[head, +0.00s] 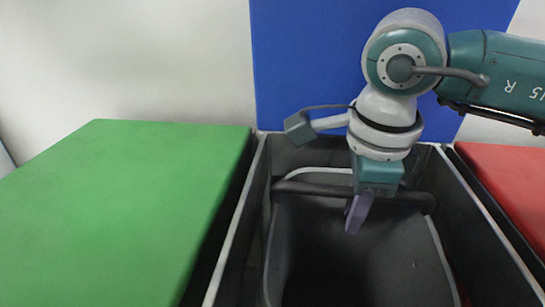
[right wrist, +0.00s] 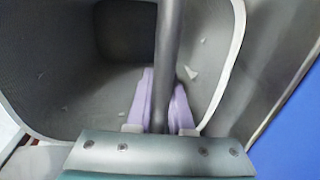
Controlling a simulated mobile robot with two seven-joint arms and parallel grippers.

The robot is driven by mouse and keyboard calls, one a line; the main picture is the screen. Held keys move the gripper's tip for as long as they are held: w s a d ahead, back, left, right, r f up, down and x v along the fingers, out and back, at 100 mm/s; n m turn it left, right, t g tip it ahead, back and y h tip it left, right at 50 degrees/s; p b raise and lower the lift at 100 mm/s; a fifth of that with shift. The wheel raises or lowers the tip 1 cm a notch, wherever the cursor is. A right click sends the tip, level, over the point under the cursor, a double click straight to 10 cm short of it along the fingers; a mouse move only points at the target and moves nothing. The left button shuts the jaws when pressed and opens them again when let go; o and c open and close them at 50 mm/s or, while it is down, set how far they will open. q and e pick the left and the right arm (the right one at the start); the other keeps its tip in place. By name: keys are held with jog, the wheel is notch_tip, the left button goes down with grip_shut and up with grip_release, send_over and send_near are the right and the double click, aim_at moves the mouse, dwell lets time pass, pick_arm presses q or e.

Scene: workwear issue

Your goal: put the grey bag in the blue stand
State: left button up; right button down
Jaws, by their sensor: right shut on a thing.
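The grey bag (head: 390,255) is an open-topped grey tub with a pale rim and a dark bar-like handle (head: 305,188) across its top. It sits within the dark walls of the stand (head: 240,215), which has a tall blue panel (head: 310,70) at its back. Whether the bag rests on the bottom is hidden. My right gripper (head: 357,213), with lilac fingers, points down over the bag. In the right wrist view my right gripper (right wrist: 160,105) is shut on the handle (right wrist: 168,50), with the bag's inside (right wrist: 60,85) beyond it. My left gripper is not in view.
A green-topped surface (head: 120,200) stands close on the left and a red-topped one (head: 505,180) on the right, both beside the dark walls. A white wall (head: 130,60) is behind. The green top is bare.

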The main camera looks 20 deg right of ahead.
jog(key=shift+s+f, duration=0.2)
jog(key=shift+f, duration=0.4)
jog(key=shift+s+a+f+b, duration=0.1)
jog(key=shift+s+f+b, duration=0.2)
jog(key=shift+b, duration=0.15)
jog(key=shift+w+f+b, duration=0.1)
jog(key=shift+f+b, duration=0.2)
jog(key=shift+f, duration=0.1)
jog(key=c, duration=0.8)
grip_release()
jog(key=shift+a, duration=0.1)
jog(key=shift+c, duration=0.2)
jog(key=shift+o, duration=0.5)
jog(key=shift+r, duration=0.1)
notch_tip(320, 180, up, 10)
jog(key=s+p, duration=0.1)
jog(key=p, duration=0.2)
jog(key=shift+s+a, duration=0.2)
jog(key=shift+a, duration=0.2)
